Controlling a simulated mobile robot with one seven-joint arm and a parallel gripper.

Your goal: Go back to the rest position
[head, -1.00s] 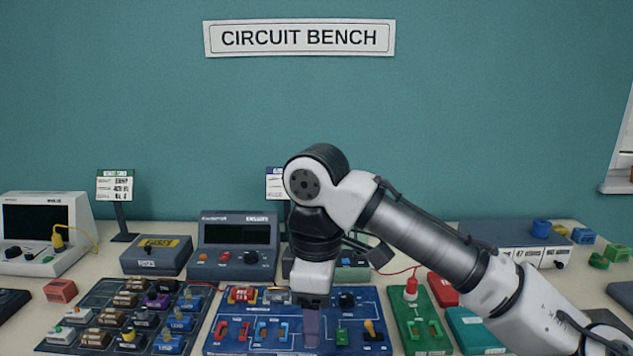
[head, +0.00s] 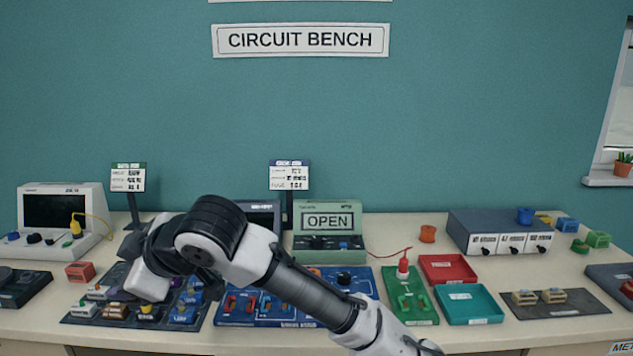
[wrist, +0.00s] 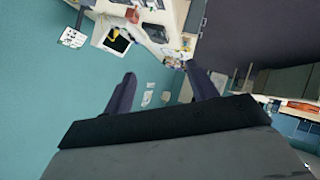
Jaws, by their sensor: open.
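My gripper (wrist: 160,95) shows in the wrist view as two dark fingers standing well apart with nothing between them. In the head view my arm crosses the front of the bench from the lower right, and its wrist is bent over the dark component board (head: 75,318) at the left. The fingers are hidden behind my arm in the head view. The wrist view is tilted and takes in the teal wall and the white instrument with a dark screen (wrist: 117,40).
The blue circuit board (head: 240,318) lies partly behind my arm. A green box reading OPEN (head: 328,222), a green board (head: 412,302), a red tray (head: 447,268) and a teal tray (head: 470,303) stand to the right. The air above the right half is clear.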

